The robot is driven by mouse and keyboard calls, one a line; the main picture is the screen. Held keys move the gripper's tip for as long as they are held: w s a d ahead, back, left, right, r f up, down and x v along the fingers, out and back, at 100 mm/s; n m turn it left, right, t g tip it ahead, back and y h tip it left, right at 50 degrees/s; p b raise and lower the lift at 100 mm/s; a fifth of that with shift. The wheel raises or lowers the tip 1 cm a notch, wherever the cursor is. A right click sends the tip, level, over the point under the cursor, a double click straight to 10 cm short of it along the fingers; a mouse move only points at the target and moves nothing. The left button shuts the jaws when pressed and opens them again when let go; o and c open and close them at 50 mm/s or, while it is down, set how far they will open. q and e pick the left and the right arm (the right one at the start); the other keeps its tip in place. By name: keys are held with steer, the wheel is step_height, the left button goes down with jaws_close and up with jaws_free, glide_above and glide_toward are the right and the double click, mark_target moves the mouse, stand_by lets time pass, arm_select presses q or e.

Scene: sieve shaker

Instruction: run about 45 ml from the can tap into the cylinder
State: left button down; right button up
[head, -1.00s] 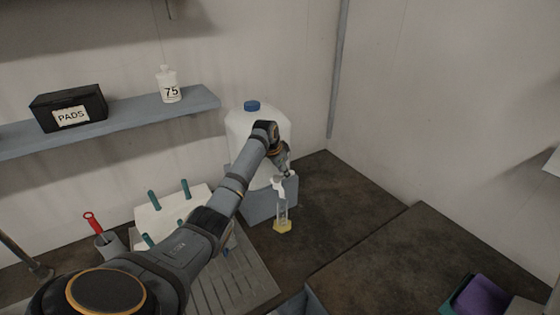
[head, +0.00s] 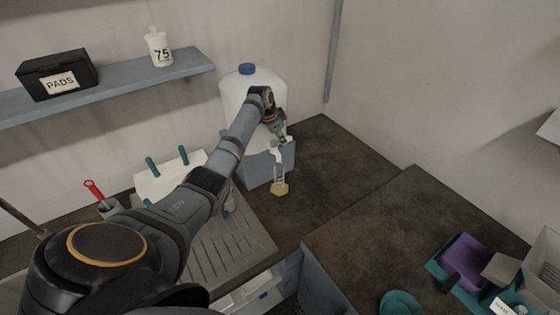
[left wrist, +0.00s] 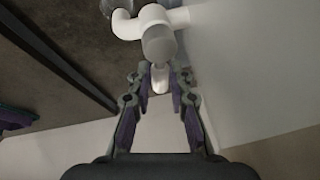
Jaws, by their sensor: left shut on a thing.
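The can is a white jug (head: 240,97) with a blue cap, on a grey stand (head: 257,168) at the back. Its white tap (head: 276,155) points out at the front right. The clear cylinder (head: 280,176) with a yellow foot stands upright below the tap; its liquid level is too small to read. My left gripper (head: 282,138) is at the tap. In the left wrist view, the left gripper (left wrist: 160,76) is shut on the white tap lever (left wrist: 160,83), with the tap body (left wrist: 130,25) beyond. My right gripper is not in view.
A shelf (head: 110,105) at the left holds a black PADS box (head: 57,76) and a white bottle marked 75 (head: 158,48). A grooved drainboard (head: 235,245) lies in front of the stand. A purple and teal item (head: 465,262) is at the lower right. The dark counter right of the cylinder is clear.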

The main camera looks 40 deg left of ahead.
arm_select(q)
steer(key=m, duration=0.1)
steer(key=m+h, duration=0.1)
steer(key=m, duration=0.1)
steer(key=s+d+m, duration=0.1)
steer(key=shift+r+g+h, duration=0.1)
steer(key=shift+g+h, duration=0.2)
steer(key=shift+a+p, duration=0.1)
steer(key=shift+p, duration=0.25)
stand_by(0.4)
steer(key=shift+w+a+r, duration=0.1)
steer(key=shift+r, duration=0.1)
stand_by(0.9)
